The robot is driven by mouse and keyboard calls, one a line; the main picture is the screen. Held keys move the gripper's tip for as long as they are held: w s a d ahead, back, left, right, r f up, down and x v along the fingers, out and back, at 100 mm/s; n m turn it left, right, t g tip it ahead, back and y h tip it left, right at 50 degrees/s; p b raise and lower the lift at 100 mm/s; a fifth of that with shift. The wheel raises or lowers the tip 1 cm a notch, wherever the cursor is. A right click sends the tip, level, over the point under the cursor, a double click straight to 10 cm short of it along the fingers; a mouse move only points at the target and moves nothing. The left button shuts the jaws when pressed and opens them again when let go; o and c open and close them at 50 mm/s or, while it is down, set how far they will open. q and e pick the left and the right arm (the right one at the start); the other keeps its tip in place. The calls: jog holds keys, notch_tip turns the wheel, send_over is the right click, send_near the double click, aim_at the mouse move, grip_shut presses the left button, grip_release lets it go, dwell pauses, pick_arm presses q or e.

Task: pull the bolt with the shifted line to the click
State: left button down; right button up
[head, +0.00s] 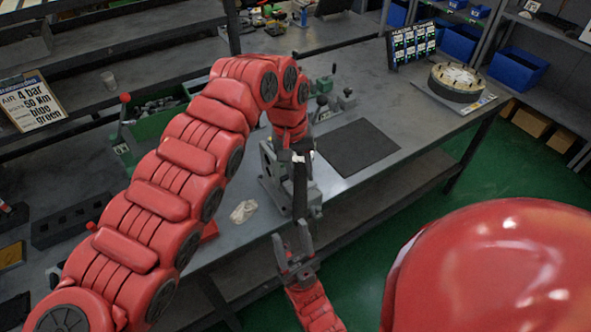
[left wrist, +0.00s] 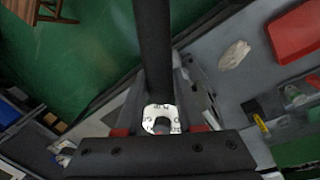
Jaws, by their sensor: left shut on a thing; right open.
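A grey metal block (head: 273,172) stands near the front edge of the workbench. My left gripper (head: 302,158) is over it, shut on a dark bar (head: 300,188) that hangs down in front of the block. In the left wrist view the dark bar (left wrist: 153,45) runs up from between the fingers. A white plate (left wrist: 160,113) with small dark marks sits around a dark round part at its base. I cannot make out a shifted line. My right gripper (head: 293,247) is open and empty, below and in front of the block, fingers pointing up.
A dark mat (head: 360,146) lies right of the block, and a crumpled pale cloth (head: 243,211) lies left. Small green and grey fixtures (head: 335,98) stand behind. A round part with pins (head: 457,80) is at the far right. The floor in front is clear.

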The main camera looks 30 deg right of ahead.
pick_arm(q)
jog(key=shift+s+d+n, duration=0.3)
jog(key=shift+d+n, duration=0.1)
jog(key=shift+d, duration=0.15)
jog(key=shift+s+d+n+p, duration=0.25)
jog(key=shift+d+n, duration=0.2)
jog(key=shift+d, duration=0.15)
jog(key=shift+s+d+n+p, duration=0.2)
jog(key=shift+d+n+p, duration=0.05)
jog(key=shift+d+n, duration=0.25)
jog(key=shift+s+d+n+t, duration=0.1)
jog(key=shift+d+n+t, duration=0.2)
jog(key=shift+d, duration=0.15)
dwell(0.7)
